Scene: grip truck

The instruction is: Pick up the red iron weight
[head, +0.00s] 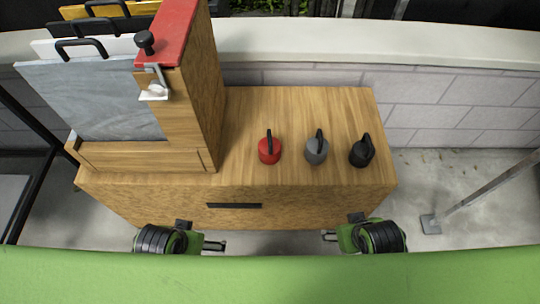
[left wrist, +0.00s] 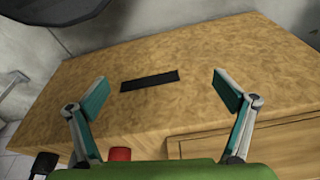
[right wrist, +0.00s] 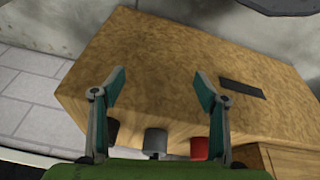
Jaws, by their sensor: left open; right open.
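The red iron weight (head: 269,151) stands upright on the wooden cabinet top, its black handle pointing up. It is the leftmost of three weights in a row. In the left wrist view a small part of the red weight (left wrist: 119,154) shows at the bottom edge. In the right wrist view the red weight (right wrist: 200,148) is partly hidden by a finger. My left gripper (head: 204,235) is open and empty in front of the cabinet, to the left of the weight. My right gripper (head: 342,227) is open and empty in front of the cabinet, to the right of the weight.
A grey weight (head: 316,152) and a black weight (head: 361,153) stand to the right of the red one. A tall wooden rack (head: 205,95) with boards stands on the left of the cabinet (head: 300,103). A black handle (head: 234,205) is on the cabinet front.

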